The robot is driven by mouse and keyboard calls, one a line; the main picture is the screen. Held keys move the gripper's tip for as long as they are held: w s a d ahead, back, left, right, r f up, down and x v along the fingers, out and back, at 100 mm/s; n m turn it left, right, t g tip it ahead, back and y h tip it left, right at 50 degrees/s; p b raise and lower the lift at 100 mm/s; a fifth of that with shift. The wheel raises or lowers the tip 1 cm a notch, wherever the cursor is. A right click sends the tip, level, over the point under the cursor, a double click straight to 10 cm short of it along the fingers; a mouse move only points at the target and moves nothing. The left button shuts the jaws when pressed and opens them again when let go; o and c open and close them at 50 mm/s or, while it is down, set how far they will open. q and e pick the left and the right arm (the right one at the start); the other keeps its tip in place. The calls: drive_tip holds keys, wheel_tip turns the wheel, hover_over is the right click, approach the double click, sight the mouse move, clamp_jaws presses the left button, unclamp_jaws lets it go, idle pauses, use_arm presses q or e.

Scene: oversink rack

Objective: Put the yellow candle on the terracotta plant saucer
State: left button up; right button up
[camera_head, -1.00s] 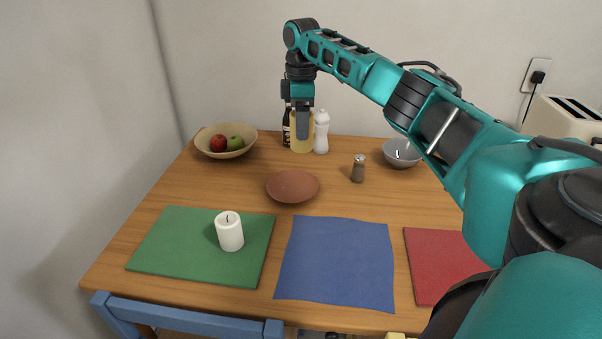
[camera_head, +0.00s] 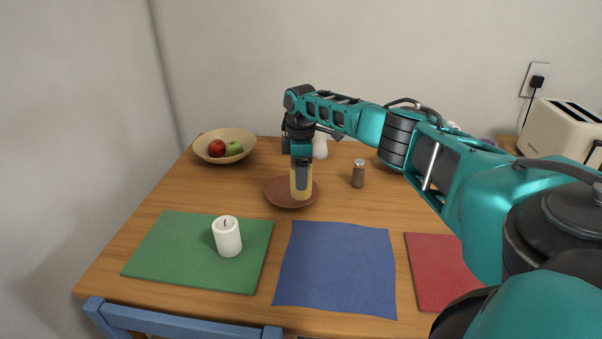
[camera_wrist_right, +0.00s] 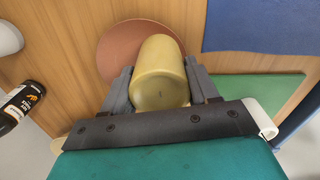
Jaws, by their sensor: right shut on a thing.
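The yellow candle (camera_head: 301,193) is upright between the fingers of my right gripper (camera_head: 301,178), which is shut on it. The candle is over the middle of the terracotta plant saucer (camera_head: 278,195); I cannot tell whether its base touches the saucer. In the right wrist view the candle (camera_wrist_right: 160,75) fills the space between the fingers of the gripper (camera_wrist_right: 160,70), and the saucer (camera_wrist_right: 115,48) shows behind it, partly covered. My left gripper is not in view.
A white candle (camera_head: 227,238) stands on the green mat (camera_head: 165,250). A blue cloth (camera_head: 337,270) and a red mat (camera_head: 440,270) lie in front. A brown shaker (camera_head: 358,174) is right of the saucer. A fruit bowl (camera_head: 222,156) and a white bottle (camera_head: 320,147) stand behind.

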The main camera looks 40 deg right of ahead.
drive_tip(key=shift+f, duration=0.4)
drive_tip(key=shift+f, duration=0.15)
drive_tip(key=o, duration=1.2)
wheel_tip(320, 180, up, 13)
drive_tip(key=shift+r+p, duration=0.15)
drive_tip(key=shift+p, duration=0.75)
